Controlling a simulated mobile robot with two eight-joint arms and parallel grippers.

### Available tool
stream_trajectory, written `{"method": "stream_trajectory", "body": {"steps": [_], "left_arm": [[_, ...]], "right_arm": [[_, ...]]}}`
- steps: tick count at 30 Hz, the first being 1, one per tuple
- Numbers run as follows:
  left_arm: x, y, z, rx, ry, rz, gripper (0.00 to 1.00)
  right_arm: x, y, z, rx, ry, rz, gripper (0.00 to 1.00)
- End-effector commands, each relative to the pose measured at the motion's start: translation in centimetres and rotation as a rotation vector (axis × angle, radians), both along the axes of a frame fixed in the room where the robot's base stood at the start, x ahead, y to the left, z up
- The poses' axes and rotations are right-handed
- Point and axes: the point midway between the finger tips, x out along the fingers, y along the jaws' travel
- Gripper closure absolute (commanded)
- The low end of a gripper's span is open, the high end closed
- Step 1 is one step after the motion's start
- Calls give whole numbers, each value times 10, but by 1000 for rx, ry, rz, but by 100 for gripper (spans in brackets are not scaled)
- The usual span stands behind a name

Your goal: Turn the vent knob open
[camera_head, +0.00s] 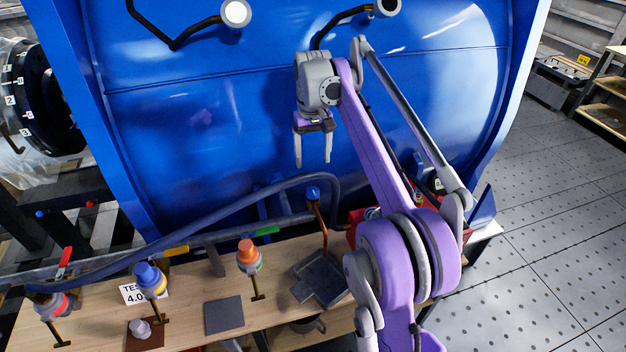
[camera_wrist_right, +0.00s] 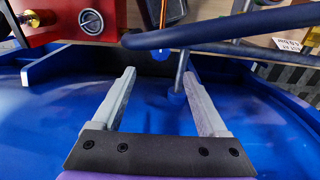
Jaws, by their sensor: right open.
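No label marks the vent knob, so I cannot tell which knob it is. A small blue knob (camera_head: 313,192) tops a copper pipe at the bench's back edge; it also shows in the wrist view (camera_wrist_right: 160,55) just beyond my fingertips. An orange knob (camera_head: 247,247), a larger blue knob (camera_head: 149,274) and a red-ringed valve (camera_head: 50,306) stand along the bench to the left. My right gripper (camera_head: 313,163) points down in front of the blue tank, open and empty. It also shows in the wrist view (camera_wrist_right: 158,74). My left gripper is out of view.
The big blue tank (camera_head: 220,110) fills the back. A thick blue-grey hose (camera_head: 190,235) arches over the wooden bench (camera_head: 190,305), close to the small blue knob. A dark tray (camera_head: 322,277) and a grey pad (camera_head: 224,315) lie on the bench. Floor at right is clear.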

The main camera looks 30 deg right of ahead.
Motion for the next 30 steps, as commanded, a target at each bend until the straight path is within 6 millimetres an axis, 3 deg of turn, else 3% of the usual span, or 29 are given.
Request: {"method": "stream_trajectory", "body": {"steps": [9,15,21,29,30], "left_arm": [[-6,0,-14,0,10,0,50],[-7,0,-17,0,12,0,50],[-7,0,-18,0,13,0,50],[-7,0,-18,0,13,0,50],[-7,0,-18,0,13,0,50]], "right_arm": [[-1,0,-61,0,1,1,24],[-1,1,-91,0,1,1,24],[-1,1,-103,0,0,1,24],[-1,1,-104,0,0,1,24],[-1,1,-104,0,0,1,29]]}}
